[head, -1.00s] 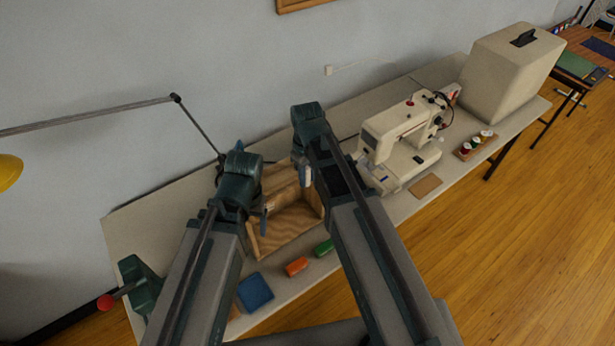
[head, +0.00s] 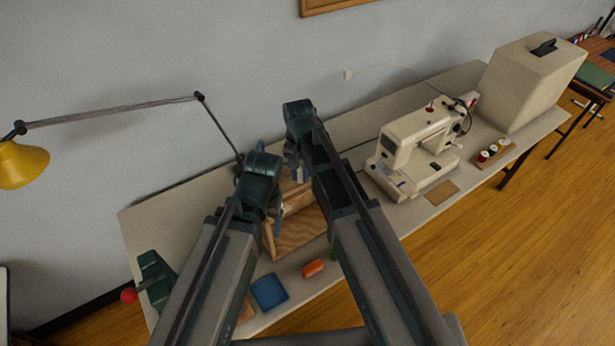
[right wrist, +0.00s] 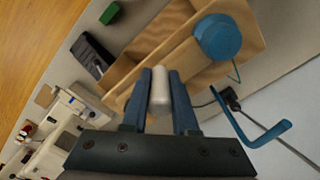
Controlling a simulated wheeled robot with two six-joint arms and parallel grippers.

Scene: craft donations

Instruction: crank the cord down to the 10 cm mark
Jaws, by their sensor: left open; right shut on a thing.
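A wooden box-like frame (head: 300,232) stands on the table, partly hidden behind my arms in the head view. In the right wrist view the wooden frame (right wrist: 240,22) carries a round blue knob (right wrist: 217,37) with a thin blue line near it. My right gripper (right wrist: 160,82) is shut on a pale grey cylindrical handle (right wrist: 160,101). In the head view my right gripper (head: 296,168) is over the frame's back. My left gripper (head: 277,213) is open at the frame's left side. A bent blue rod (right wrist: 268,139) is nearby. I see no cord scale or 10 cm mark.
A sewing machine (head: 415,150), thread spools (head: 493,150) and a beige case (head: 530,80) stand to the right. A blue block (head: 268,292) and an orange block (head: 313,267) lie in front. A yellow lamp (head: 22,165) and green clamp (head: 155,278) are at left.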

